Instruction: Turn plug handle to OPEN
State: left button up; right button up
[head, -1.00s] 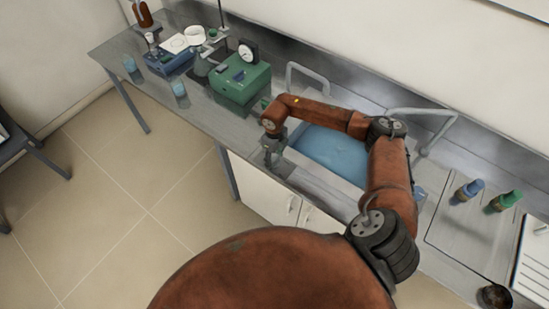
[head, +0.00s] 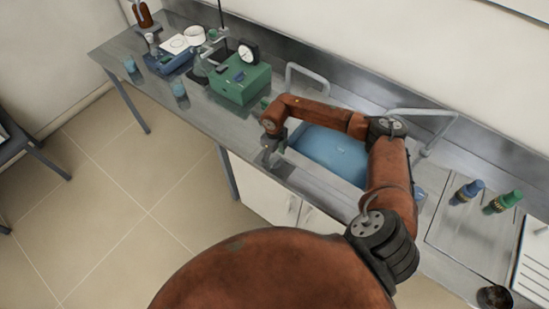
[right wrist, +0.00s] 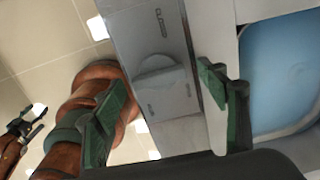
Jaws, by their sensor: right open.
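The plug handle (right wrist: 158,74) is a grey, rounded knob on a grey metal plate (right wrist: 128,22) in the right wrist view. The word CLOSED stands on the plate above it; a smaller marking below is too small to read. My right gripper (right wrist: 162,78) is open, with one green finger on each side of the handle and gaps showing on both sides. In the head view my right gripper (head: 272,150) is over the front edge of the sink and hides the handle. A dark shape at the left of the right wrist view seems to be my left gripper; its jaws are unclear.
A blue sink basin (head: 330,152) lies right of the gripper. A green device with a dial (head: 240,80) stands to the left on the bench. Blue (head: 468,191) and green (head: 503,201) bottles stand at the right.

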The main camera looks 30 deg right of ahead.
aim_at(275, 160)
jog(key=shift+r, duration=0.15)
notch_tip(275, 160, up, 12)
dwell(0.5)
jog(key=shift+f, duration=0.2)
dwell(0.5)
